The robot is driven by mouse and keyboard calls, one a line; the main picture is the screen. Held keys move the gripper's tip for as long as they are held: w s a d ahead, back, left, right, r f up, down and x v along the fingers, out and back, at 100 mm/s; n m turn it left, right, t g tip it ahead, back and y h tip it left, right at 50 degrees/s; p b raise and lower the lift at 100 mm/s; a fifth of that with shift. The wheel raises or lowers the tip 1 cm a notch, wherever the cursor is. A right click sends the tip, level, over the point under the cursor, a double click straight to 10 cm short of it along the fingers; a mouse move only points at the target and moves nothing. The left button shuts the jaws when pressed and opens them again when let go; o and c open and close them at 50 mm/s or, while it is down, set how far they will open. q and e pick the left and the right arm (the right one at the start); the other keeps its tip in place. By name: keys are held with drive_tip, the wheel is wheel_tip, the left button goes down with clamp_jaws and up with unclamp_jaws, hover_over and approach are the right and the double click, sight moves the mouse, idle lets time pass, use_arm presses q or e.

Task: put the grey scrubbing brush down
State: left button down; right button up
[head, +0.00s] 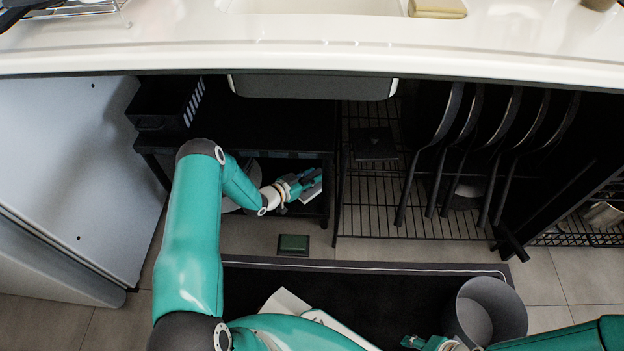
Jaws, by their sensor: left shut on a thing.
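The fingers hide much of the brush. I cannot tell whether the brush touches the shelf or floor below it. My right gripper (412,342) is at the bottom edge, left of a grey pot. Only a small part of it shows, so its jaws cannot be read.
A dark green block (293,245) lies on the floor before the cabinet. A black basket (160,107) stands on the shelf unit. Several pans (445,120) stand in a wire rack at right. The counter edge (310,60) overhangs.

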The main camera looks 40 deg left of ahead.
use_arm(q)
drive_tip(key=shift+f, duration=0.3)
drive_tip(key=c, duration=0.9)
unclamp_jaws()
drive_tip(key=shift+c, duration=0.2)
drive_tip(key=shift+s+r, duration=0.1)
drive_tip(key=shift+r, duration=0.3)
drive_tip(key=p+v, duration=0.4)
drive_tip(key=v, duration=0.7)
drive_tip(key=shift+s, duration=0.35)
